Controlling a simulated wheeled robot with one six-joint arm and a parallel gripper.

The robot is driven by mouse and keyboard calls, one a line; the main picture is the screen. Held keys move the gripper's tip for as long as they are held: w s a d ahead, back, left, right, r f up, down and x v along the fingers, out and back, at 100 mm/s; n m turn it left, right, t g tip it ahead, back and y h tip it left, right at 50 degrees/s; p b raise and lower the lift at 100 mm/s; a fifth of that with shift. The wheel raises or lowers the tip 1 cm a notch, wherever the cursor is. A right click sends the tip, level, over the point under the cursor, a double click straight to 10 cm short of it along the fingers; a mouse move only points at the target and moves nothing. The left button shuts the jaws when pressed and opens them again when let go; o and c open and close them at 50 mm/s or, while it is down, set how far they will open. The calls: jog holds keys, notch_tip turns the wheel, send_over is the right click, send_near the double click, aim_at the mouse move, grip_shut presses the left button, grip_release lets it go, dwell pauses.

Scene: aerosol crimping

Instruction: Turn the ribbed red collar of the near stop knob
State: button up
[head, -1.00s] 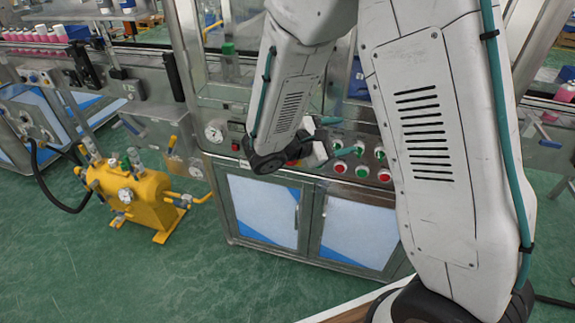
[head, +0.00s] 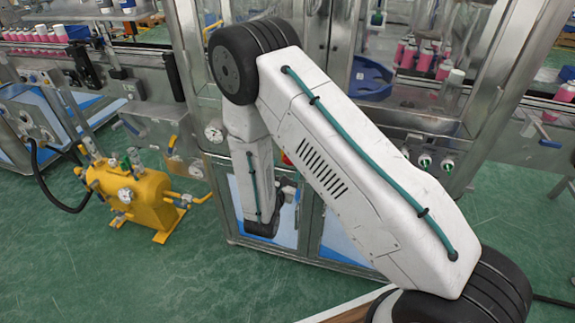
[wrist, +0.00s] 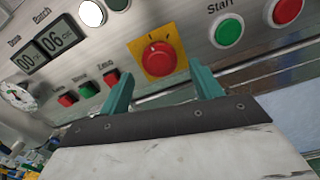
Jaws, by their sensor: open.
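In the wrist view, a red stop knob (wrist: 158,59) sits on a square yellow plate (wrist: 136,49) on the metal control panel. Its ribs are too small to make out. My gripper (wrist: 160,72) shows two teal fingers spread apart with nothing between them. The knob is ahead of the gap, with one fingertip on either side in the picture. I cannot tell whether the fingers reach it, but they do not grip it. In the head view my own arm covers most of the panel, and the gripper cannot be clearly made out.
In the wrist view, a green Start button (wrist: 228,31) and a red button (wrist: 287,10) lie right of the knob. A batch display (wrist: 57,36), small buttons (wrist: 88,90) and a gauge (wrist: 17,95) lie left. In the head view, a yellow machine (head: 130,195) stands on open green floor.

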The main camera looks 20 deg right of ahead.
jog(key=shift+x, duration=1.35)
jog(key=c, duration=1)
